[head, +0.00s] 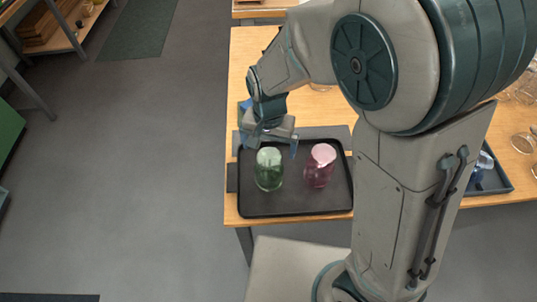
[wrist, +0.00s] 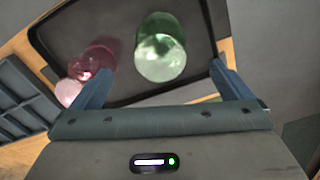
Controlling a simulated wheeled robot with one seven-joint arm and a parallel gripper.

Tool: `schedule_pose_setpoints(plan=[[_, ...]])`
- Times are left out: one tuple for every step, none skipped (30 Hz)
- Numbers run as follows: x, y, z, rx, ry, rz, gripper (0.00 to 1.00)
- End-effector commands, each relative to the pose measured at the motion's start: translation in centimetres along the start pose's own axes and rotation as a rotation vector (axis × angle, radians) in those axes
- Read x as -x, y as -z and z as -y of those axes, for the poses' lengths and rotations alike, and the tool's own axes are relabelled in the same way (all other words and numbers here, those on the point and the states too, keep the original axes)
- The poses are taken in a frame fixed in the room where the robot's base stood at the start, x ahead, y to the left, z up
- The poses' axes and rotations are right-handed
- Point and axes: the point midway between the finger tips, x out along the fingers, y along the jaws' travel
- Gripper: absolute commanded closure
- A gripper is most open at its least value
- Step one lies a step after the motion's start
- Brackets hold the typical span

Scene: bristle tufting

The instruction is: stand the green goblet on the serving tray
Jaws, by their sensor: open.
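The green goblet (head: 269,169) stands on the left part of the dark serving tray (head: 296,208). In the wrist view the green goblet (wrist: 160,48) is beyond my fingertips, and the tray (wrist: 110,12) lies under it. A pink goblet (head: 320,166) is to its right on the same tray, and it shows in the wrist view (wrist: 92,63) near the left finger. My gripper (head: 275,142) is just behind the green goblet in the head view. Its fingers (wrist: 163,85) are spread wide with nothing between them. I cannot tell whether the goblet's base is fully flat.
The tray lies on a wooden table (head: 245,75), near its left front corner. A dark compartment tray (head: 490,175) holds items at the right. Several clear glasses (head: 524,142) are at the right edge. My arm hides the table's middle.

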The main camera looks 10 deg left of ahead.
Motion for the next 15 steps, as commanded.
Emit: schedule_pose_setpoints(plan=[[0.7,0.0,0.1,0.001,0.003,-0.002,0.01],[1.0,0.0,0.1,0.001,0.003,-0.001,0.01],[1.4,0.0,0.1,0.001,0.002,0.000,0.01],[1.6,0.0,0.1,0.001,0.002,0.000,0.01],[1.8,0.0,0.1,0.001,0.001,0.000,0.01],[2.0,0.0,0.1,0.001,0.001,0.000,0.01],[2.1,0.0,0.0,0.001,0.000,0.000,0.01],[2.1,0.0,0.0,0.001,0.000,0.000,0.01],[2.2,0.0,0.0,0.001,0.000,0.000,0.01],[2.2,0.0,0.0,0.001,0.000,0.001,0.01],[2.2,0.0,0.0,0.001,0.000,0.001,0.01],[2.2,0.0,0.0,0.001,0.000,0.000,0.01],[2.3,0.0,-0.2,0.000,0.002,0.000,0.01],[2.5,0.1,-0.4,0.000,0.005,-0.001,0.01],[2.9,0.2,-0.9,-0.002,0.011,-0.003,0.01]])
